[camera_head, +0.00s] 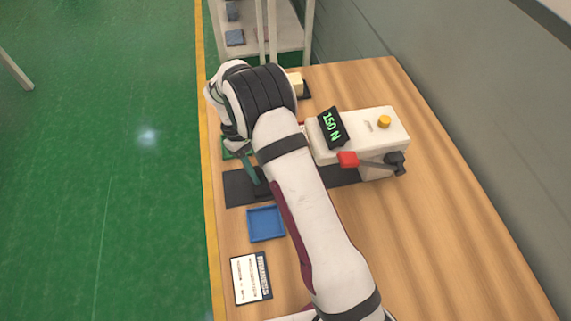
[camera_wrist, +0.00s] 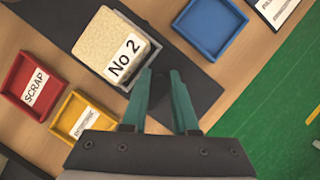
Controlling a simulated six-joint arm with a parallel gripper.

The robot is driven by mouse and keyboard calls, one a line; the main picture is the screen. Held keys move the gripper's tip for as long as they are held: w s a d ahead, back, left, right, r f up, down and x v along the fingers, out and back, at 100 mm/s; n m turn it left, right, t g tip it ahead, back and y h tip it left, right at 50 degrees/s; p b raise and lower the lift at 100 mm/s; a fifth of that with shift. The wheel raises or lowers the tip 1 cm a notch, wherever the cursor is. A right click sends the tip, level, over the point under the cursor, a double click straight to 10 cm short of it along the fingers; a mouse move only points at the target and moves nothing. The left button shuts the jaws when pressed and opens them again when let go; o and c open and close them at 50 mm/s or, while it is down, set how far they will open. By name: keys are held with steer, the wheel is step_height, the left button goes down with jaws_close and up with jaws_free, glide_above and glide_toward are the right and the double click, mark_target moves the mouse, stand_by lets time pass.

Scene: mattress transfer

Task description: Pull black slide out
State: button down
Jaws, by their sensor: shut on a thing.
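The black slide (camera_head: 240,189) lies as a dark strip on the wooden table and runs right, towards the white press. In the wrist view the dark strip (camera_wrist: 192,72) crosses diagonally under my fingertips. My gripper (camera_wrist: 162,74), with two green fingers, is shut on a small dark part of the slide, mostly hidden between the fingers. A cream foam block labelled No 2 (camera_wrist: 108,42) sits in a grey-rimmed holder just left of the fingertips. In the head view my arm hides this block, and my gripper (camera_head: 256,183) is partly seen at the slide's left end.
A blue tray (camera_head: 266,223) and a card (camera_head: 251,278) lie below the slide. Red (camera_wrist: 20,86) and yellow (camera_wrist: 65,117) trays show in the wrist view. Green floor lies left.

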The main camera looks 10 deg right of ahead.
steer(key=shift+a, duration=2.25)
steer(key=c, duration=1)
jaws_free()
steer(key=shift+d, duration=0.1)
steer(key=shift+w+r, duration=0.1)
steer(key=shift+r, duration=0.2)
steer(key=v, duration=1.5)
steer(key=shift+r, duration=0.15)
